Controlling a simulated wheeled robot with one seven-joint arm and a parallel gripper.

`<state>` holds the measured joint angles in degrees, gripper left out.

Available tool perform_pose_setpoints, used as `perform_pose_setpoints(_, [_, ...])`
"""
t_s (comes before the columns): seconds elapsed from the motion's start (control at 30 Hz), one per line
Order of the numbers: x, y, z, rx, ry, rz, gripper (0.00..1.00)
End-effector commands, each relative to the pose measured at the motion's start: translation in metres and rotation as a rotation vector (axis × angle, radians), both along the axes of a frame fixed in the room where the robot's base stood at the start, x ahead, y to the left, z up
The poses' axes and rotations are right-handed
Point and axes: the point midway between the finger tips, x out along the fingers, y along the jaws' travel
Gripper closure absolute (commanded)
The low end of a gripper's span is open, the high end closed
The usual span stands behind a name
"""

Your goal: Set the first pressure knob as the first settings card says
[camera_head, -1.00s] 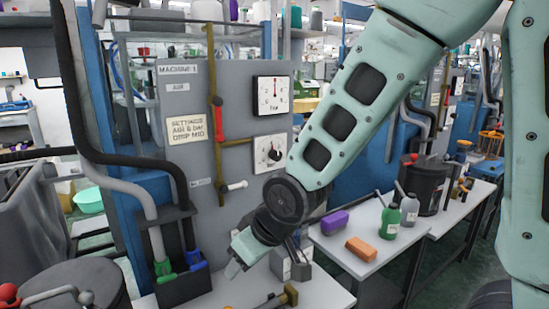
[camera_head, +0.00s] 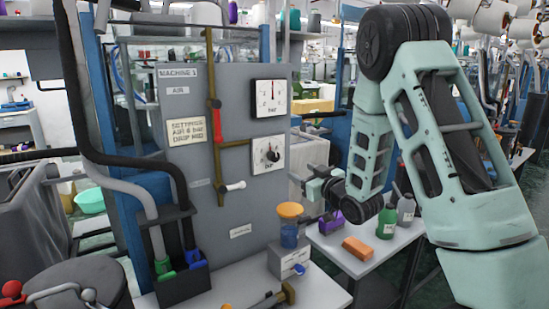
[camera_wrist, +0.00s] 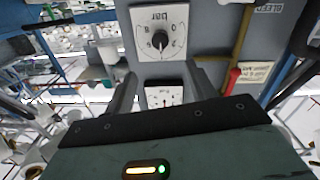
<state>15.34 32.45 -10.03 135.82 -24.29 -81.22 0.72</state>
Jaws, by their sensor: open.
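The pressure knob (camera_head: 272,156) is a black knob on a white scale plate, low on the grey Machine 1 panel. It also shows upside down in the wrist view (camera_wrist: 160,41). A white gauge (camera_head: 270,98) with a red needle sits above it; the needle points about straight up. The cream settings card (camera_head: 187,131) on the panel's left seems to read "AIR 6 bar, DROP MID"; the digit is small. My gripper (camera_head: 313,181) is right of and below the knob, apart from it, pointing left toward the panel. Its fingers (camera_wrist: 164,84) are open and empty.
A red-handled lever (camera_head: 216,118) and a white-handled lever (camera_head: 232,187) sit on the brass pipe left of the knob. An orange-topped blue jar (camera_head: 289,225) stands below the knob.

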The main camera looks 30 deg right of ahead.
Motion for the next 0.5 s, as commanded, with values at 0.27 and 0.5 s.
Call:
perform_pose_setpoints(0.27, [0.057,0.002,0.002,0.000,0.001,0.003,0.44])
perform_pose_setpoints(0.5, [0.107,0.002,0.003,0.000,-0.001,0.003,0.44])
